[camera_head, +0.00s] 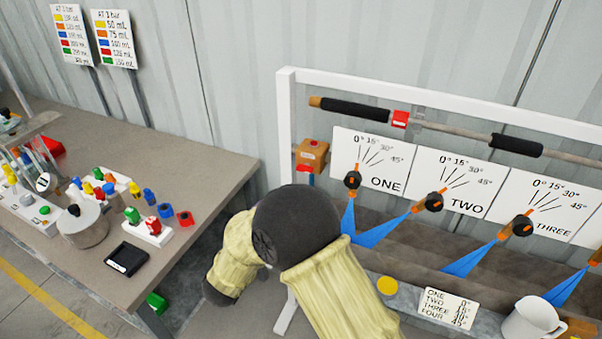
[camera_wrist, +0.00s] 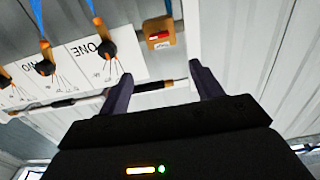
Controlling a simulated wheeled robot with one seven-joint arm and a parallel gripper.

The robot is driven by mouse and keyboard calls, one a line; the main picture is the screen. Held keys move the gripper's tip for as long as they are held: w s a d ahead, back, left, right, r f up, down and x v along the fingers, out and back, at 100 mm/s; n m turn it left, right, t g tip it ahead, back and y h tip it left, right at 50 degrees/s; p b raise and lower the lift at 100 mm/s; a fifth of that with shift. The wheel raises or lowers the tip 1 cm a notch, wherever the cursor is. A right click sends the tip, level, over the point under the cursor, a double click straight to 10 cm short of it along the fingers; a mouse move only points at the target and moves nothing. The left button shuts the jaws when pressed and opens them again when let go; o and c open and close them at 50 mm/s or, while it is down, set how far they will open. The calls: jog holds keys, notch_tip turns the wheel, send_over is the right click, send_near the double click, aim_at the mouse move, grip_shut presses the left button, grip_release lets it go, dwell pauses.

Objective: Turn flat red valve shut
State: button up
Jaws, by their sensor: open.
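A flat red piece (camera_wrist: 159,36) shows on the face of an orange-brown box (camera_wrist: 160,27) in the wrist view. In the head view the box (camera_head: 312,160) is fixed at the left end of the white frame, beside the panel marked ONE. Another red block (camera_head: 400,119) sits on the pipe above the panels. I cannot tell for certain which red part is the valve. My gripper (camera_wrist: 160,82) is open and empty in the wrist view, its dark fingers pointing toward the box and pipe. The box appears beyond the fingertips. My arm hides the gripper in the head view.
Panels ONE (camera_head: 370,162), TWO (camera_head: 457,183) and THREE (camera_head: 541,207) carry black knobs with blue strips below. The white frame (camera_head: 440,104) runs above them. A white jug (camera_head: 533,319) stands at lower right. A workbench (camera_head: 175,165) with coloured parts is at left.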

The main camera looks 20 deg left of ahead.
aim_at(303, 170)
jog(key=w+p, duration=0.3)
jog(key=w, duration=1.4)
jog(key=shift+p, duration=0.3)
jog(key=shift+c, duration=0.3)
jog(key=c, duration=0.9)
